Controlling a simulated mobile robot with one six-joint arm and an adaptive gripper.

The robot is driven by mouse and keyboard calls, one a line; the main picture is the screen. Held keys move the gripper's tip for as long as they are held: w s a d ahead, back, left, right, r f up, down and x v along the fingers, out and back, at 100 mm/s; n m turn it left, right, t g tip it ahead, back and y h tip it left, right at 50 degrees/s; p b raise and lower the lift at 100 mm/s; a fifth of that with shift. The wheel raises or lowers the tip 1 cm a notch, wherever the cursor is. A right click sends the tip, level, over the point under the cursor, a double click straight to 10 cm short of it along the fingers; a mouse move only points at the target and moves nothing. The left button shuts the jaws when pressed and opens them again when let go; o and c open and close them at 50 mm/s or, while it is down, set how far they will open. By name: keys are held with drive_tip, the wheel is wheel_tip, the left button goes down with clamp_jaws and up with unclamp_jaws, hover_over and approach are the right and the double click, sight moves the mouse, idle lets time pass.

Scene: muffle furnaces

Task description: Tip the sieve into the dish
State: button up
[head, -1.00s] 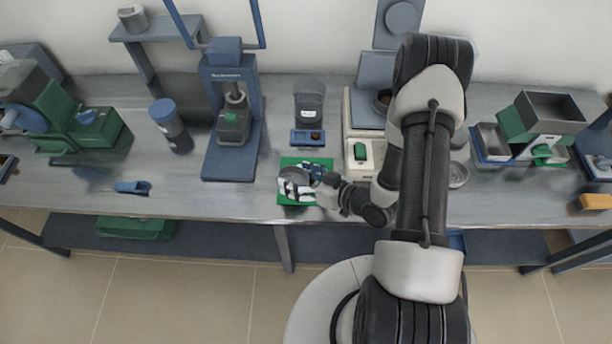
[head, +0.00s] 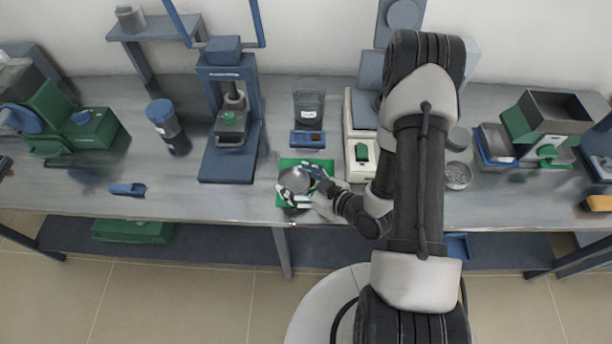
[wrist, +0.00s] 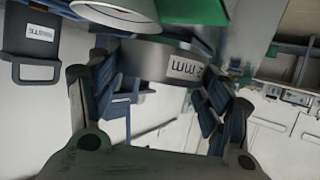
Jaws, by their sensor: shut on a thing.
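The sieve (head: 296,179) is a round grey metal ring held over the green mat (head: 325,165) at the middle of the bench. My gripper (head: 307,186) is shut on it from the right. In the wrist view the sieve's wall (wrist: 145,58) sits between the two fingers, and its size label appears upside down. A pale round rim, seemingly the dish (wrist: 118,27), shows at the top left of the wrist view, close to the sieve. In the head view the dish is mostly hidden by the sieve and fingers. I cannot tell whether anything is falling from the sieve.
A blue press (head: 228,125) stands left of the mat. A small blue tray (head: 307,139) and dark container (head: 309,103) are behind it. A balance (head: 361,155) stands right of it, beyond which is a round perforated pan (head: 457,175).

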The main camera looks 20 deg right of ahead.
drive_tip(key=shift+r+p, duration=1.55)
drive_tip(key=shift+r, duration=0.85)
